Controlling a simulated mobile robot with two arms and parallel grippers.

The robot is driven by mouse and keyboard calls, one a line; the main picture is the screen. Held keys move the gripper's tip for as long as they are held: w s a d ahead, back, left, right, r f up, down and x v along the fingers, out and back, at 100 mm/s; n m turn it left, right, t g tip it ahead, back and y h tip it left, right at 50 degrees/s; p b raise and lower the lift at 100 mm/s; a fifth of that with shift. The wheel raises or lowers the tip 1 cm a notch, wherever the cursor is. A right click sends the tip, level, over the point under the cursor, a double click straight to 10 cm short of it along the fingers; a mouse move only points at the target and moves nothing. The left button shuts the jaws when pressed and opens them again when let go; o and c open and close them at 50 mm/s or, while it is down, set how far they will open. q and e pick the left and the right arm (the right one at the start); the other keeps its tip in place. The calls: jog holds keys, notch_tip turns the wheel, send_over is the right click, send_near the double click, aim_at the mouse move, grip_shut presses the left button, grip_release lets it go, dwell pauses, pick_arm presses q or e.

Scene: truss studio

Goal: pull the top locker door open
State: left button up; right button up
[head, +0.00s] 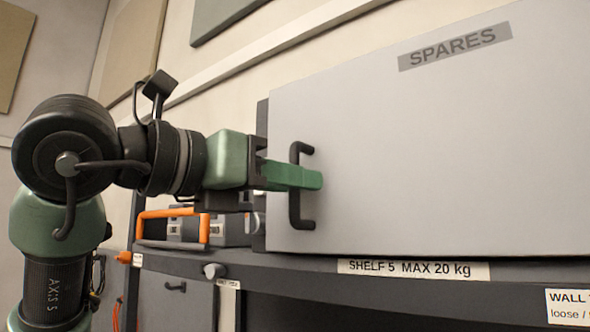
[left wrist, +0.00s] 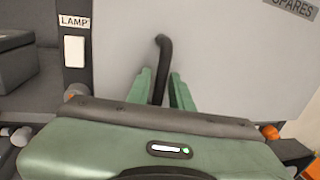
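The locker door (head: 430,150) is a flat light grey panel with a "SPARES" label, and it looks closed. Its black bar handle (head: 296,212) stands upright near the door's left edge. My left gripper (head: 300,177) reaches in from the left at the handle's height. In the left wrist view the handle (left wrist: 164,50) runs between the two green fingers (left wrist: 162,85), one on each side. The fingers are apart, with a narrow gap seen beside the handle. The handle's lower end is hidden behind the gripper body. My right gripper is in neither view.
The locker sits on a dark shelf (head: 300,262) labelled "SHELF 5 MAX 20 kg". A grey case with an orange handle (head: 204,228) stands left of it, below my arm. A lower grey door (head: 175,305) is under the shelf. The space before the door looks clear.

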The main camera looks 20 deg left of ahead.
pick_arm(q)
grip_shut()
dwell(1.5)
